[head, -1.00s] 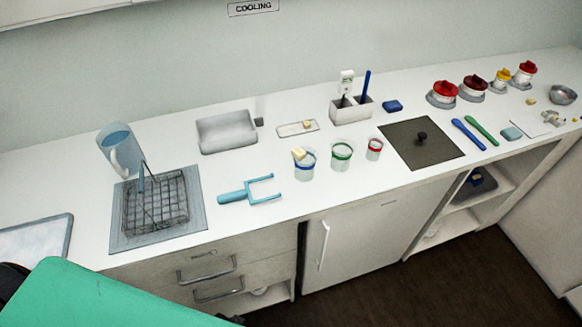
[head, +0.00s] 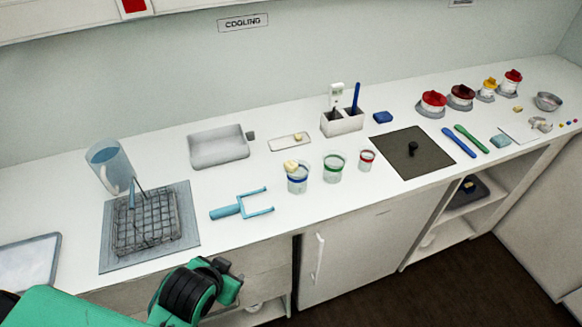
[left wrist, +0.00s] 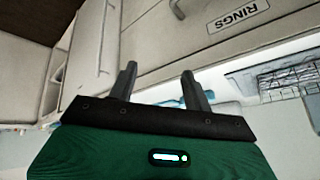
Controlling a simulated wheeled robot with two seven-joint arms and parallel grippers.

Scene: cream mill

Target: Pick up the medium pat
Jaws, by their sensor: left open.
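Several pale yellow pats show in the head view. One pat (head: 291,167) sits at the top of the blue-banded cup, one (head: 298,138) lies on a small white tray (head: 283,143), and a small one (head: 518,109) lies at the far right of the counter. I cannot tell for sure which is the medium one; by look, the pat on the tray is smaller than the one at the cup. My left gripper's fingers (left wrist: 159,70) are apart and empty in the left wrist view, in front of the drawers, far from the pats. My right gripper is not in view.
The counter holds a blue-banded cup (head: 297,183), green-banded cup (head: 333,172), red-banded cup (head: 366,161), blue fork-like tool (head: 228,211), wire rack (head: 145,222), jug (head: 103,168) and white basin (head: 217,149). A dark plate (head: 430,158) lies to the right. A drawer label reads RINGS (left wrist: 238,17).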

